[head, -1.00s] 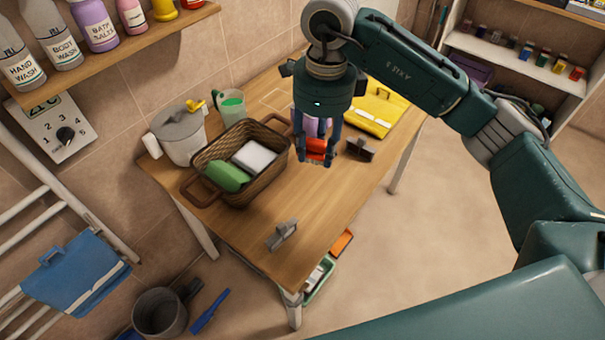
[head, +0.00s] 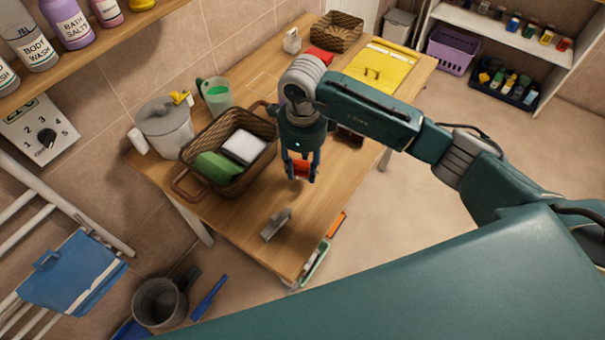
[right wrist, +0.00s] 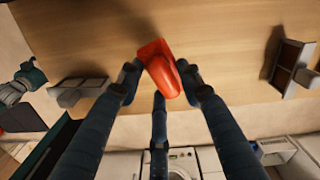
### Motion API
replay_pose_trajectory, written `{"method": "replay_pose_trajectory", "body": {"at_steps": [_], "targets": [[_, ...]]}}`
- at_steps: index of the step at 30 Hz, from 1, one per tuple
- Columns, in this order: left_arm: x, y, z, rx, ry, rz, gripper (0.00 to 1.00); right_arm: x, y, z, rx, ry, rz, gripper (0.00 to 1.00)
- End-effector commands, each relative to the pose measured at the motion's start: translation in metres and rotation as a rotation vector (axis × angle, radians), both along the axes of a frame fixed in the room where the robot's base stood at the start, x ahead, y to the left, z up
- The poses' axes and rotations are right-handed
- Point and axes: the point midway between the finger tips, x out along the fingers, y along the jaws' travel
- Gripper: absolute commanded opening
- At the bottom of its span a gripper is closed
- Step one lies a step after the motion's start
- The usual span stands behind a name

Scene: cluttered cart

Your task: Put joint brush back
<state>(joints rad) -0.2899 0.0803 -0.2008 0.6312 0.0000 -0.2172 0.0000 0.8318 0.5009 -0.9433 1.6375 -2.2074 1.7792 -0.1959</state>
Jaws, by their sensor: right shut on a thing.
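My right gripper (head: 301,178) is shut on a small orange-red object (head: 301,168), most likely the joint brush; no bristles show. It holds the object above the table, right of the wicker basket. In the right wrist view the object (right wrist: 164,72) sits tilted between the fingertips (right wrist: 160,85), with wood behind it. A grey upright holder (head: 276,224) stands on the table nearer the front edge. A dark holder (head: 347,137) is partly hidden behind my right arm. Two holders show in the right wrist view, one left (right wrist: 80,92), one right (right wrist: 292,68). My left gripper is not seen.
A yellow folder (head: 383,67) lies at the far right. The wooden table (head: 245,225) is clear around the grey holder.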

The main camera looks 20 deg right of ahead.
Motion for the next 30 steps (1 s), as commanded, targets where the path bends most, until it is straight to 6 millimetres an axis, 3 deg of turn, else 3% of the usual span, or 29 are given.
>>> {"method": "replay_pose_trajectory", "body": {"at_steps": [4, 9, 16, 17, 19, 30], "targets": [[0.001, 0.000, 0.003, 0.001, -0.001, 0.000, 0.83, -0.001, 0.000, -0.014, -0.001, 0.003, 0.000, 0.07], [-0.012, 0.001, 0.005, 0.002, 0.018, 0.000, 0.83, -0.001, 0.001, -0.039, 0.000, 0.004, -0.001, 0.07], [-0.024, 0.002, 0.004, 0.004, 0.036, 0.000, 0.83, 0.000, 0.000, -0.043, 0.000, -0.001, 0.001, 0.07], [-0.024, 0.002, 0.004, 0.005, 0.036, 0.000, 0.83, 0.000, 0.000, -0.043, 0.000, 0.000, 0.001, 0.42], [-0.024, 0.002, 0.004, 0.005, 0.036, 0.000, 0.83, 0.000, 0.000, -0.043, 0.000, 0.000, 0.001, 0.55], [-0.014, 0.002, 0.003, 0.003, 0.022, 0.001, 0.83, 0.000, 0.000, -0.038, 0.000, -0.001, 0.001, 0.55]]}}
